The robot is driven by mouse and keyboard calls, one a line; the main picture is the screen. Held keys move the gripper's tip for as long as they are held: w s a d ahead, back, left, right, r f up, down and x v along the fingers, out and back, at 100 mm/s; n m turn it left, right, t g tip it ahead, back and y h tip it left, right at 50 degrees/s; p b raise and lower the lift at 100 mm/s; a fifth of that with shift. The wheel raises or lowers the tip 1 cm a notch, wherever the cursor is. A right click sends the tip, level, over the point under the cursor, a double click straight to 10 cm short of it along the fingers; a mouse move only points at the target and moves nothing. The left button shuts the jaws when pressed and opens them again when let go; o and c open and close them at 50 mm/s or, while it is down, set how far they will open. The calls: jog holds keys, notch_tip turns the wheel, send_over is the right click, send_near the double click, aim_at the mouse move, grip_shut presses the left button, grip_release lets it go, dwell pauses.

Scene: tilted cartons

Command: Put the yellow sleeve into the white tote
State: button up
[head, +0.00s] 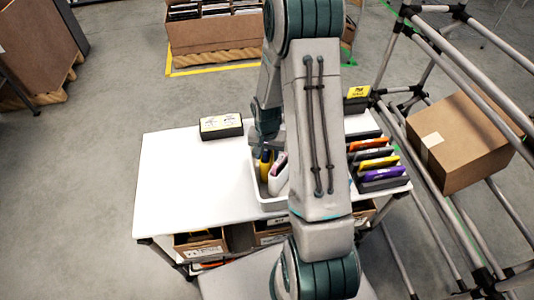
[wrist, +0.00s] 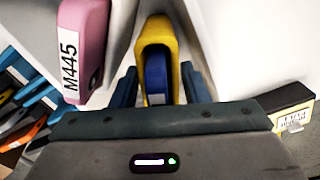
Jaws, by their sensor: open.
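The white tote (head: 254,182) stands on the white table, partly hidden behind my arm. A yellow sleeve (head: 266,160) with something blue at its open side stands in the tote, beside a pink sleeve (head: 278,176). In the wrist view the yellow sleeve (wrist: 154,33) lies between my open fingers (wrist: 158,82), with a gap on both sides. The pink sleeve (wrist: 86,45), marked M445, is left of them. My gripper (head: 264,138) is low at the tote, partly hidden by my arm. Another yellow item (head: 378,163) stands in the rack at right.
The rack (head: 385,185) right of the tote holds orange, dark, yellow and purple items. The table's left part (head: 185,185) is clear. A pipe frame with a tilted carton (head: 462,140) stands at right.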

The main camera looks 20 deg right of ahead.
notch_tip(320, 180, up, 12)
jog(key=shift+r+b, duration=0.25)
jog(key=shift+b, duration=0.05)
jog(key=s+a+r+n+t, duration=0.1)
jog(key=s+a+r+n, duration=0.2)
jog(key=s+r, duration=0.4)
jog(key=s+a+r+n+t, duration=0.2)
jog(key=s+a+r+n, duration=0.2)
jog(key=s+r, duration=0.3)
jog(key=shift+s+a+r, duration=0.2)
jog(key=shift+s+r, duration=0.05)
jog(key=shift+s, duration=1.8)
